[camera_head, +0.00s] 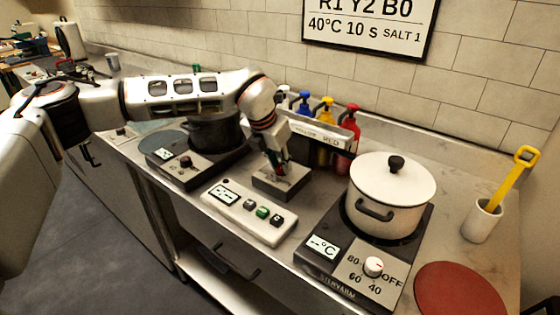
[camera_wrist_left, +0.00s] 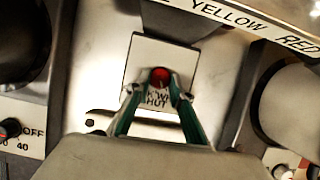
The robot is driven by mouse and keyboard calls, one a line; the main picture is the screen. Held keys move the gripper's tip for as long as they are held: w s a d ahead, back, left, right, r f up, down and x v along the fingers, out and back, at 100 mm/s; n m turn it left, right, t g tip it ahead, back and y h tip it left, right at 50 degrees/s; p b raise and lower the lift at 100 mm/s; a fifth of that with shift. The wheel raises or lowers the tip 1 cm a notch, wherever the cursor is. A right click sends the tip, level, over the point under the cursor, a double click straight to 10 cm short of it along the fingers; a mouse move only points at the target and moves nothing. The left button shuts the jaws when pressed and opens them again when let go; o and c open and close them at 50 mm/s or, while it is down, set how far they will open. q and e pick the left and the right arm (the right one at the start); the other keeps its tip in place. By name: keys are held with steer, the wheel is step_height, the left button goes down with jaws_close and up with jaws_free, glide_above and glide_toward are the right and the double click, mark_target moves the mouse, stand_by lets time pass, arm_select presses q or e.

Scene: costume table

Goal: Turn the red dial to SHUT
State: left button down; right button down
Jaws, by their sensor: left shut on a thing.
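The red dial (camera_wrist_left: 160,77) sits on a white label plate (camera_wrist_left: 140,58) in the left wrist view. Lettering below the dial is partly hidden; "HUT" can be read. My left gripper (camera_wrist_left: 159,88) has its two green-edged fingers closed on both sides of the dial. In the head view my left gripper (camera_head: 279,168) reaches down onto the small grey box (camera_head: 291,185) that carries the dial, and it hides the dial there. Which way the dial points cannot be made out. My right gripper is not in view.
A white pot (camera_head: 390,195) stands on a hot plate right of the box. A dark pot (camera_head: 214,132) stands to the left. A white button panel (camera_head: 249,212) lies in front. Blue, yellow and red bottles (camera_head: 351,125) stand behind in a labelled rack (camera_head: 318,133).

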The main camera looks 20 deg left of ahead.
arm_select(q)
steer(key=m+h+p, duration=0.1)
steer(key=m, duration=0.2)
steer(key=shift+a+g, duration=0.2)
steer(key=shift+g, duration=0.1)
steer(key=shift+w+m+p, duration=0.1)
steer(key=shift+m+p, duration=0.35)
steer(key=shift+m, duration=0.25)
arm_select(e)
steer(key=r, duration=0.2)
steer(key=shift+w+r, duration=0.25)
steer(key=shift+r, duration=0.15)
arm_select(q)
steer(key=shift+m+g+h, duration=0.3)
steer(key=c, duration=1.8)
jaws_free()
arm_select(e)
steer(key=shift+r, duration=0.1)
